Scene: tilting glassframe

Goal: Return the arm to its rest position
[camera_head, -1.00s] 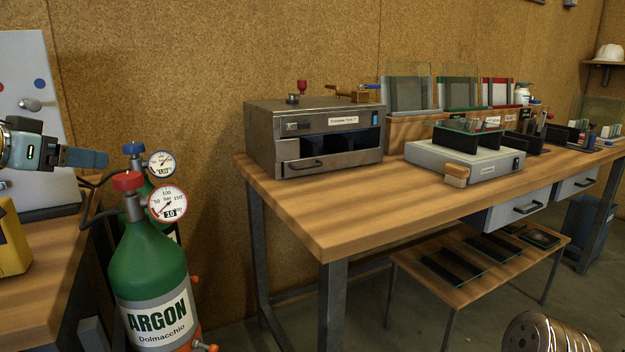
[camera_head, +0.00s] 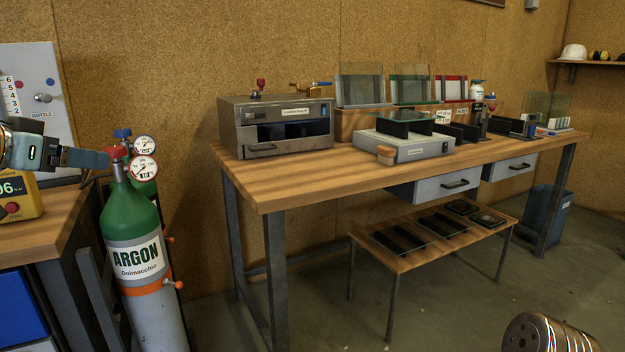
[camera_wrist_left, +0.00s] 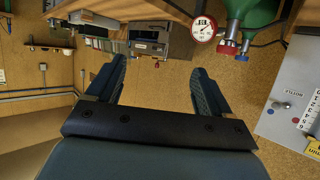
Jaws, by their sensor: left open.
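My left gripper (camera_head: 106,158) reaches in from the left edge in the head view, in front of the argon bottle's red valve knob as seen there. In the left wrist view its two fingers (camera_wrist_left: 156,80) stand wide apart with nothing between them. That view is upside down and shows the cork wall between the fingers, with the bench and bottles along its top edge. My right gripper does not show; a metal cylinder (camera_head: 548,334) at the lower right of the head view may be part of my right arm.
A green argon bottle (camera_head: 135,222) with gauges stands between the left bench (camera_head: 50,232) and the long wooden workbench (camera_head: 240,178). The workbench carries a metal oven box (camera_head: 238,130), a grey tilting device (camera_head: 418,146) and glass panes. A low table (camera_head: 400,262) stands underneath. Floor in front is clear.

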